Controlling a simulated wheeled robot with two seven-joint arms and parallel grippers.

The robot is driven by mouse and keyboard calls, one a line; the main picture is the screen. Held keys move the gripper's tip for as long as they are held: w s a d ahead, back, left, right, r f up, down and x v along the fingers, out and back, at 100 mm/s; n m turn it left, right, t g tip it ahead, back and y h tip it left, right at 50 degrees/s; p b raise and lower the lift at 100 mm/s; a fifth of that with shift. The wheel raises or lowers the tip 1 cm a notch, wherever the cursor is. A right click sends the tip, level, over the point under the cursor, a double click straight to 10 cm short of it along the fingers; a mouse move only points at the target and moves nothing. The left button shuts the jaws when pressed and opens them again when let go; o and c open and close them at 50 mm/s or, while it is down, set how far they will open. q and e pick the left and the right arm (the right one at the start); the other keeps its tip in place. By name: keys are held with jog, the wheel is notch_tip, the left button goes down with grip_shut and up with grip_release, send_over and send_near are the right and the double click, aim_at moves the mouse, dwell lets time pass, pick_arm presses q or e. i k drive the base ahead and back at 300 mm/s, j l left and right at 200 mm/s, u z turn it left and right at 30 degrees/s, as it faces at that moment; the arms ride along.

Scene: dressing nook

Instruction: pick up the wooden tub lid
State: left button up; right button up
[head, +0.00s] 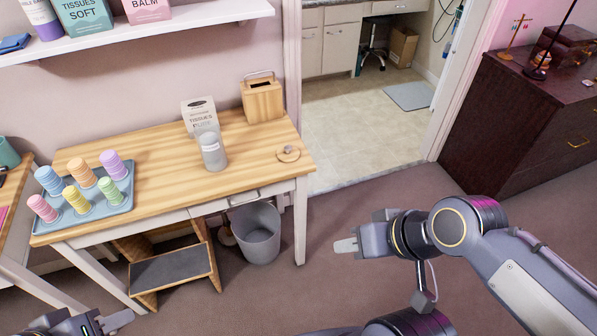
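A small round wooden lid (288,154) with a knob on it lies flat near the right end of the wooden table, by the front right corner. My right gripper (347,245) is in front of the table's right end, over the floor, apart from the lid, with nothing seen in it. My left gripper (116,320) is at the bottom left edge, partly cut off, far from the lid. The finger gaps of both grippers are not clear from this angle.
A blue tray (122,205) holds several coloured stacks. A grey bin (256,235) and a step stool (172,272) stand below.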

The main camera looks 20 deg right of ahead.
aim_at(286, 154)
jog(key=u, duration=0.45)
jog(key=k+u, duration=0.15)
jog(key=u, duration=0.8)
jog(key=k+j+u, duration=0.1)
jog(key=u, duration=0.35)
jog(key=l, duration=0.45)
jog(key=k+l+u, duration=0.1)
jog(key=l, duration=0.4)
jog(key=k+l+u, duration=0.1)
jog(key=l, duration=0.35)
jog(key=k+l, duration=0.15)
jog(key=l, duration=0.3)
jog(key=k+l+u, duration=0.1)
jog(key=l, duration=0.4)
jog(key=k+l, duration=0.1)
jog(key=l, duration=0.35)
jog(key=k+l+u, duration=0.1)
jog(key=l, duration=0.35)
jog(key=k+l, duration=0.15)
jog(key=l, duration=0.3)
jog(key=u, duration=0.05)
